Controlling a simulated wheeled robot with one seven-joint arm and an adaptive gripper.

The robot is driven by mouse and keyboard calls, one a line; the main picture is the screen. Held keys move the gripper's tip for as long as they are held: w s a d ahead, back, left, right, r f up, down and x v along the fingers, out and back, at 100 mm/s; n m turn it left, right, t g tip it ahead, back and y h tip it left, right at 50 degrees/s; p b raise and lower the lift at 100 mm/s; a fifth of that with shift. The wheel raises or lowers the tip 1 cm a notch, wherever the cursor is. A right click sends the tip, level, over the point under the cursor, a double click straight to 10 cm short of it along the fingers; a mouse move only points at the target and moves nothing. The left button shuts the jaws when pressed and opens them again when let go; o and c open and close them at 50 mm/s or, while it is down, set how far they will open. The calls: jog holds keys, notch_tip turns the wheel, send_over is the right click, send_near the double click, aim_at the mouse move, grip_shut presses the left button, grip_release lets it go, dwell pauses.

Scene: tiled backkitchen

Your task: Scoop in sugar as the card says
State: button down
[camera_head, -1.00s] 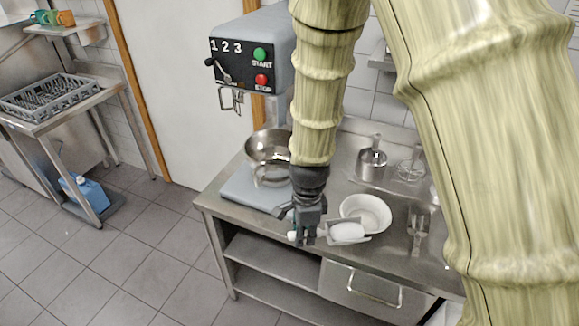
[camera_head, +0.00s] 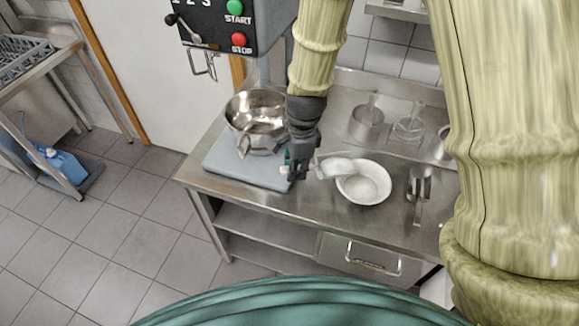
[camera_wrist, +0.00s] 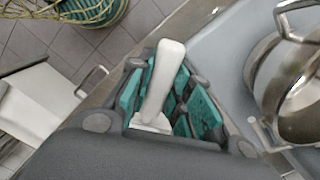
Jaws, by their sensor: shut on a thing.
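My gripper (camera_head: 292,168) is shut on the white handle of a scoop (camera_wrist: 165,80). The metal scoop pan (camera_head: 324,171) points right and holds a white heap that looks like sugar (camera_head: 340,166). It is at the left rim of a white bowl (camera_head: 376,199), which has white sugar (camera_head: 362,187) inside. A steel mixing bowl (camera_head: 262,125) with handles stands on a grey-blue platform (camera_head: 228,165), left of and behind my gripper; it also shows in the wrist view (camera_wrist: 300,100). Its inside is partly visible in the head view, with no clear contents. No card is readable.
A mixer (camera_head: 222,32) with START and STOP buttons stands behind the mixing bowl. A second scoop (camera_head: 418,192) lies right of the white bowl. Metal containers (camera_head: 366,123) stand at the back of the steel table (camera_head: 310,205). Its front left edge is clear.

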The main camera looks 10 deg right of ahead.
aim_at(310, 166)
jog(key=shift+s+d+y+b, duration=0.15)
jog(key=shift+d+y+b, duration=0.35)
jog(key=shift+d, duration=0.35)
jog(key=shift+d+f+b, duration=0.25)
jog(key=shift+d+b, duration=0.25)
jog(key=shift+d, duration=0.15)
jog(key=shift+d+r+y, duration=0.5)
jog(key=shift+y, duration=0.1)
jog(key=shift+d+r+y+b, duration=0.3)
jog(key=shift+d+r+y, duration=0.3)
jog(key=shift+d, duration=0.25)
jog(key=shift+d+r+y+b, duration=0.35)
jog(key=shift+d+r+y, duration=0.25)
jog(key=shift+d, duration=0.2)
jog(key=shift+d+r+y+b, duration=0.3)
jog(key=shift+d+r+y, duration=0.25)
jog(key=shift+d, duration=0.3)
jog(key=shift+d+r+y, duration=0.15)
jog(key=shift+d+y, duration=0.05)
jog(key=shift+y, duration=0.05)
jog(key=d+r+y+p, duration=0.3)
jog(key=d+y, duration=0.3)
jog(key=d, duration=0.3)
jog(key=shift+w+r+p, duration=0.2)
jog(key=shift+r+p, duration=0.05)
jog(key=shift+p, duration=0.3)
jog(key=shift+d, duration=0.1)
